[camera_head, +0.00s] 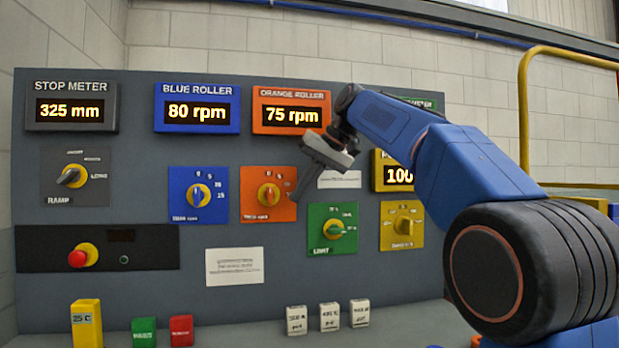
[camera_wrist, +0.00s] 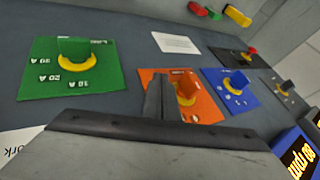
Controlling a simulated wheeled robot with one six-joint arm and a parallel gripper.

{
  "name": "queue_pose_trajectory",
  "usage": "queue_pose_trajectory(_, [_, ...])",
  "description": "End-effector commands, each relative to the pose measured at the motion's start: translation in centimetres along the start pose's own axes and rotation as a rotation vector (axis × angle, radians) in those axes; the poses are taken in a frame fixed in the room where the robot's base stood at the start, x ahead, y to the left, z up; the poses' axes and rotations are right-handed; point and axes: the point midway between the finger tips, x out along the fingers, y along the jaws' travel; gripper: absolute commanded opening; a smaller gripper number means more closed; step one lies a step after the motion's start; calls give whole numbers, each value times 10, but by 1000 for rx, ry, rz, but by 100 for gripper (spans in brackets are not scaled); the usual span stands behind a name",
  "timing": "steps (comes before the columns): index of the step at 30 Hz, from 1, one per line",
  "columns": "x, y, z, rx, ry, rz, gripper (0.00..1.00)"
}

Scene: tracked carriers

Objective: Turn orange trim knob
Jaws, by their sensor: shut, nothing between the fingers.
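The orange trim knob (camera_head: 268,194) is a yellow dial with an orange grip on an orange plate (camera_head: 283,211), below the orange roller display (camera_head: 291,110) that reads 75 rpm. Its grip looks close to upright. In the wrist view the knob (camera_wrist: 186,92) shows just right of my fingers, partly hidden by them, on its orange plate (camera_wrist: 208,108). My gripper (camera_head: 293,198) is shut and empty. In the head view its fingertips are at the right edge of the orange plate, beside the knob. I cannot tell whether they touch the panel.
The blue knob (camera_head: 199,195) is left of the orange one, under a display (camera_head: 197,108) reading 80 rpm. The green knob (camera_head: 333,229) and yellow knob (camera_head: 404,224) are to the right. A red button (camera_head: 77,258) is lower left. Small blocks (camera_head: 329,316) stand on the ledge below.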

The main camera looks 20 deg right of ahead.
Motion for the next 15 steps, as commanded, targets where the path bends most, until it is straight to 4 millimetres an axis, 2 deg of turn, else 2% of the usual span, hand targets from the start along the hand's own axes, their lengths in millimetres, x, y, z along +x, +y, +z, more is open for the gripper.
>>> queue_pose_trajectory(1, [7, -3, 1, -2, -2, -1, 0])
queue_pose_trajectory(7, [17, -25, 0, -3, -1, 0, 0])
queue_pose_trajectory(15, [22, -35, 0, -1, 0, 0, 0])
